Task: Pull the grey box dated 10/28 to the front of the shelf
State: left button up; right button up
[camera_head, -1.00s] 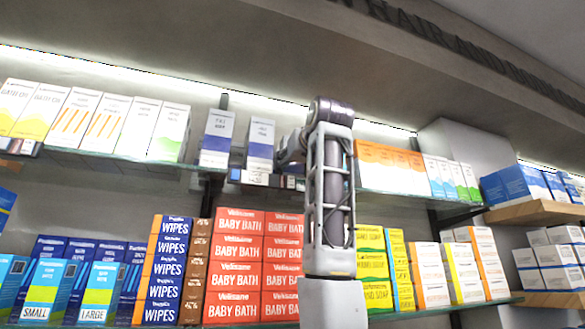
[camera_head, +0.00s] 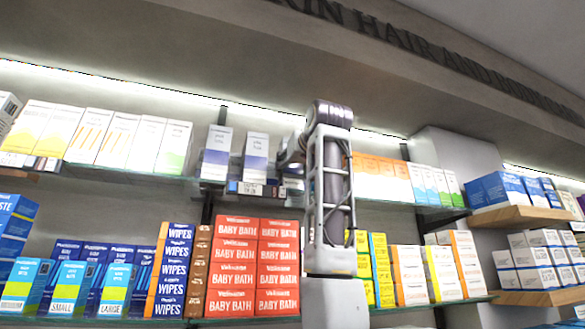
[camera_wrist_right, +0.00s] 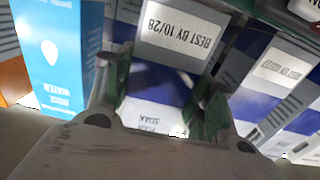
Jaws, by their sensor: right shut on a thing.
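In the right wrist view, a grey box with a blue band (camera_wrist_right: 155,83) bears a white label reading BEST BY 10/28, seen upside down. My right gripper (camera_wrist_right: 160,103) is shut on it, one finger on each side. A similar grey and blue box (camera_wrist_right: 274,75) stands to its right, its date too blurred to read. In the head view, my right gripper (camera_head: 290,158) is at the upper glass shelf, partly hidden by my arm. Two grey and blue boxes (camera_head: 217,152) (camera_head: 255,158) stand to its left. The held box is mostly hidden there. My left gripper is out of view.
In the wrist view, a light blue box (camera_wrist_right: 60,55) stands left of the held box. Orange boxes (camera_head: 375,178) stand right of my arm on the upper shelf. A wall and ceiling slope lie close above.

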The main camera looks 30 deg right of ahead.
jog(key=shift+w+f, duration=0.1)
jog(key=shift+w, duration=0.1)
jog(key=o, duration=1.1)
jog(key=shift+s, duration=0.15)
jog(key=shift+o, duration=0.2)
jog(key=v, duration=1.2)
jog(key=shift+d, duration=0.1)
